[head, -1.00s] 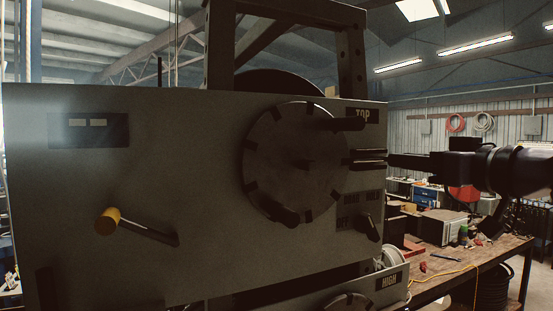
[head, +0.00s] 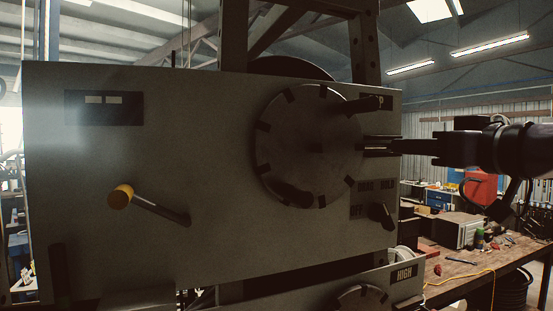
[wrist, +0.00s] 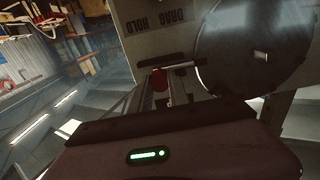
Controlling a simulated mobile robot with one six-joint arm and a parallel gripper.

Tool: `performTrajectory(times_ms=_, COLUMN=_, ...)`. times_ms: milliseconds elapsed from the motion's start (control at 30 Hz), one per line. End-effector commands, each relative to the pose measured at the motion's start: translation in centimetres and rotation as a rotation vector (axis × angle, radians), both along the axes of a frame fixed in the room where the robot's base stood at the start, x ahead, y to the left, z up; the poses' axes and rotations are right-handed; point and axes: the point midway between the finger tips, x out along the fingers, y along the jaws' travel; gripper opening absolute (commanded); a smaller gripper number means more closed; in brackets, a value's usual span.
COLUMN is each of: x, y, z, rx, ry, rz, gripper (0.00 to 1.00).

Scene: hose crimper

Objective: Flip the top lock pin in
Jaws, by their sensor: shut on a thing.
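The top lock pin shows in the wrist view as a thin light rod (wrist: 183,66) with a red knob (wrist: 158,80), reaching toward the round notched dial (wrist: 245,55). My gripper (wrist: 160,92) is shut on the red knob. In the head view, the dial (head: 310,146) sits on the dark front panel (head: 215,200), with a partly covered TOP label (head: 384,102) above right. My gripper (head: 388,145) comes in from the right, level with the dial's right edge. The pin itself is too dark there to separate from my fingers.
A DRAG/HOLD switch (head: 380,215) lies just below my gripper. A yellow-ended crank (head: 121,197) sticks out of the panel's left side. A lower panel marked HIGH (head: 404,274) is below. A cluttered workbench (head: 460,268) stands to the right.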

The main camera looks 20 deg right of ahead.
Motion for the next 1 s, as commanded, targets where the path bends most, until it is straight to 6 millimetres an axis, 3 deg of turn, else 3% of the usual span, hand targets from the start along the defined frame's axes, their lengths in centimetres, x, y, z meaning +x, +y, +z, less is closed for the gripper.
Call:
performTrajectory(times_ms=233, x=0.1, y=0.3, z=0.0, rx=0.005, ry=0.004, rz=0.008, gripper=0.0)
performTrajectory(times_ms=267, x=0.1, y=0.3, z=0.0, rx=0.004, ry=0.004, rz=0.008, gripper=0.26)
performTrajectory(times_ms=367, x=0.1, y=0.3, z=0.0, rx=0.004, ry=0.004, rz=0.008, gripper=0.44)
performTrajectory(times_ms=667, x=0.0, y=0.2, z=0.0, rx=0.003, ry=0.004, rz=0.006, gripper=0.44)
performTrajectory(times_ms=767, x=-0.9, y=0.1, z=-0.2, rx=0.002, ry=0.003, rz=0.005, gripper=0.44)
performTrajectory(times_ms=867, x=-2.9, y=0.0, z=-0.4, rx=0.001, ry=0.002, rz=0.001, gripper=0.44)
performTrajectory(times_ms=1000, x=-7.1, y=-0.5, z=-0.5, rx=0.002, ry=0.003, rz=-0.002, gripper=0.44)
